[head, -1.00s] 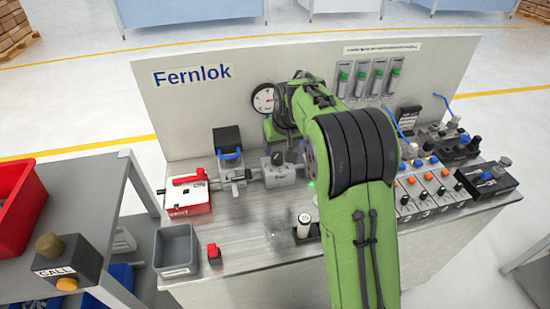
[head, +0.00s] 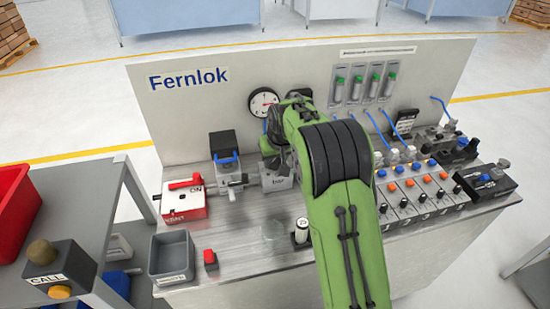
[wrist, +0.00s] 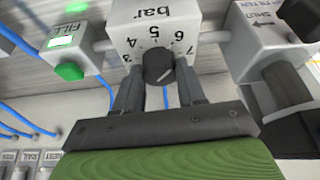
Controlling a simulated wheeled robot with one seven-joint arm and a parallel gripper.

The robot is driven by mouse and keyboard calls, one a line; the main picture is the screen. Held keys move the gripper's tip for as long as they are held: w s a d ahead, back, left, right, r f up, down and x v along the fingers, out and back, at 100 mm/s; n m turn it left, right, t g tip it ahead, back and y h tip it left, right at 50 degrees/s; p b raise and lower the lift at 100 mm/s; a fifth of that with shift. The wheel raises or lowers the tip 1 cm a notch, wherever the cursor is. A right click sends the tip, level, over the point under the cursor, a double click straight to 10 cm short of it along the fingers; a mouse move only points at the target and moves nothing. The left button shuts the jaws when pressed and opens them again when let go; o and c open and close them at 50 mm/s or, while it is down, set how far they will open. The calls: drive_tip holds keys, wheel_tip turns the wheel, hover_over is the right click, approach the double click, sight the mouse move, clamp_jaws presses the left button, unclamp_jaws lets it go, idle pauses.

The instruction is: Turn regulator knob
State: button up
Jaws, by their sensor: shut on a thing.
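The regulator is a light grey block (wrist: 150,20) with "bar" and a number scale printed on it, upside down in the wrist view. Its dark round knob (wrist: 157,66) carries a short white mark, seen slanted on its lower right part. My gripper (wrist: 159,84) has one finger on each side of the knob and is shut on it. In the head view the regulator block (head: 279,182) is partly hidden by my green arm, and the knob is hidden there. The round pressure gauge (head: 263,102) is on the panel behind; its reading is too small to tell.
A shut-off block (wrist: 262,38) and a FILL block with a green button (wrist: 69,72) flank the regulator in the wrist view. A red-and-white box (head: 185,203), grey bin (head: 171,255) and white-topped cylinder (head: 301,231) stand on the bench. Valves with blue tubes (head: 425,190) are at right.

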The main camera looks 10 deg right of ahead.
drive_tip(key=n+p, duration=0.1)
drive_tip(key=n, duration=0.1)
drive_tip(key=n+y+p, duration=0.1)
drive_tip(key=n, duration=0.1)
drive_tip(key=shift+d+r+g+y, duration=0.1)
drive_tip(key=shift+d+g+y, duration=0.1)
drive_tip(key=shift+g+y, duration=0.1)
drive_tip(key=shift+w+n+g+y+p, duration=0.1)
drive_tip(key=shift+n+g+y+p, duration=0.3)
drive_tip(key=shift+n+p, duration=1)
drive_tip(key=shift+n+b, duration=0.35)
drive_tip(key=shift+n, duration=0.25)
drive_tip(key=o, duration=1.1)
drive_tip(key=shift+c, duration=0.2)
